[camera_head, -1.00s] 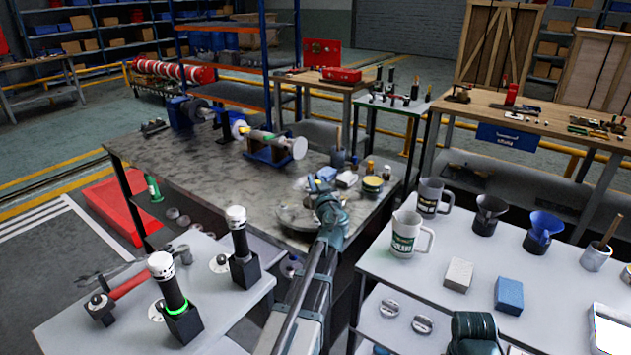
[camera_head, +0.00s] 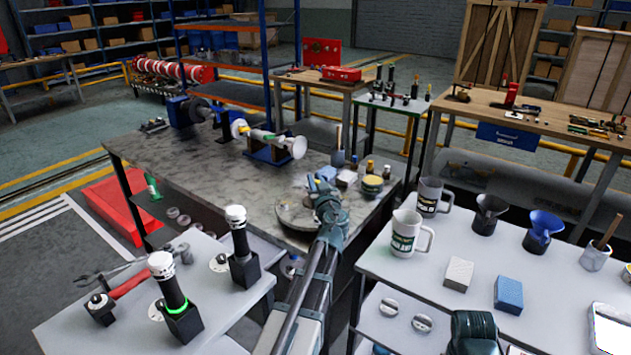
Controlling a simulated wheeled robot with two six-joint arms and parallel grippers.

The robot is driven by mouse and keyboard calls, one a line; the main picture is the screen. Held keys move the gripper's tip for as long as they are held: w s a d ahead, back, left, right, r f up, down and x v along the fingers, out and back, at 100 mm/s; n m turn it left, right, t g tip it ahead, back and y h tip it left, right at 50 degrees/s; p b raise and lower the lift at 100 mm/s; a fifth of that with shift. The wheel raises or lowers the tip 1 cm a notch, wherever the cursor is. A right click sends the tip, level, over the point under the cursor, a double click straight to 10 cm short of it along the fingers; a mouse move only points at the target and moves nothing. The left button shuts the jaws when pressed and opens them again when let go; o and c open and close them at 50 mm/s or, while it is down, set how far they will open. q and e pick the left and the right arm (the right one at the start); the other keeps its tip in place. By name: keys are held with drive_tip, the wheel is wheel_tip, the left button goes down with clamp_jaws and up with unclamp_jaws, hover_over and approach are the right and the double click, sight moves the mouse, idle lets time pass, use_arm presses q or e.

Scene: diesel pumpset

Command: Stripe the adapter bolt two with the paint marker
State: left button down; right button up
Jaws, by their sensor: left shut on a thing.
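My left gripper (camera_head: 321,188) is over the right part of the dark metal bench (camera_head: 215,170), at the edge of a round grey plate (camera_head: 297,214). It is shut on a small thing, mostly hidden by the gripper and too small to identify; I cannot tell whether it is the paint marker. The round plate lies flat on the bench, partly covered by my left arm. I cannot make out the adapter bolts. My right gripper is out of view.
A shaft assembly (camera_head: 270,144) lies farther back on the bench. Mugs (camera_head: 405,232) and blocks stand on the right table. The bench's left half is mostly clear.

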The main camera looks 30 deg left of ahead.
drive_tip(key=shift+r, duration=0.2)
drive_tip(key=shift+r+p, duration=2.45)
drive_tip(key=shift+p, duration=0.1)
